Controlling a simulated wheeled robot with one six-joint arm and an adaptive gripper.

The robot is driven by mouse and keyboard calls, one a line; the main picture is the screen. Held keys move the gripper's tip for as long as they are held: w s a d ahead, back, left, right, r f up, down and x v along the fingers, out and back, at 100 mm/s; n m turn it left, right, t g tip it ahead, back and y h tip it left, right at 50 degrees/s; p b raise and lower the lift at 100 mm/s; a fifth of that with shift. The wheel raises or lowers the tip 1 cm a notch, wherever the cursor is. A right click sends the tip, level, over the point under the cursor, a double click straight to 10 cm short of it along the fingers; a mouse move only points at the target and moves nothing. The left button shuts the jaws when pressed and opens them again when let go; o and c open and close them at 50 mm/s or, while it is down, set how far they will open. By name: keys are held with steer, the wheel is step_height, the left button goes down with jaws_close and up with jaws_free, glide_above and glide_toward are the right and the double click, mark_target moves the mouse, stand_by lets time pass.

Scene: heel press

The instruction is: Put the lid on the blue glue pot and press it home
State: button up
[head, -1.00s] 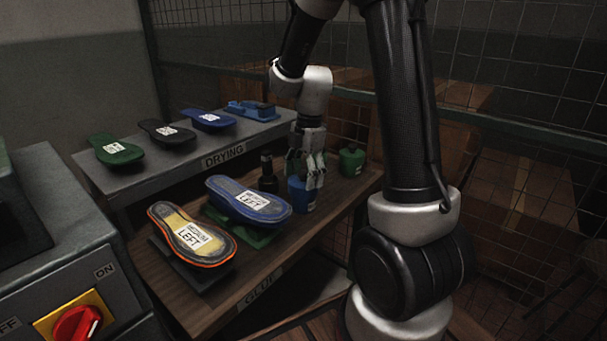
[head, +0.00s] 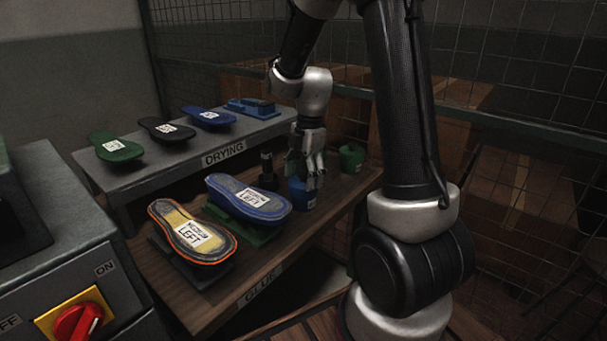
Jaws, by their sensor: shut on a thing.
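The blue glue pot (head: 301,194) stands on the wooden glue bench, at its back part. My gripper (head: 305,176) points down right over the pot and its fingers are at the pot's top. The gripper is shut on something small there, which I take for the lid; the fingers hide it. I cannot tell whether the lid is seated on the pot.
A dark bottle (head: 267,172) stands close left of the gripper and a green pot (head: 351,158) close right. Shoe soles lie in front on the bench, a blue one (head: 248,199) and a yellow one (head: 192,231). The drying shelf (head: 222,155) is behind left; a wire fence is behind.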

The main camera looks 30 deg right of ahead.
mark_target(301, 173)
steer(key=shift+f, duration=0.3)
stand_by(0.7)
steer(key=o, duration=0.9)
steer(key=shift+c, duration=0.2)
steer(key=shift+o, duration=0.2)
steer(key=shift+r, duration=0.1)
steer(key=shift+r, duration=3.45)
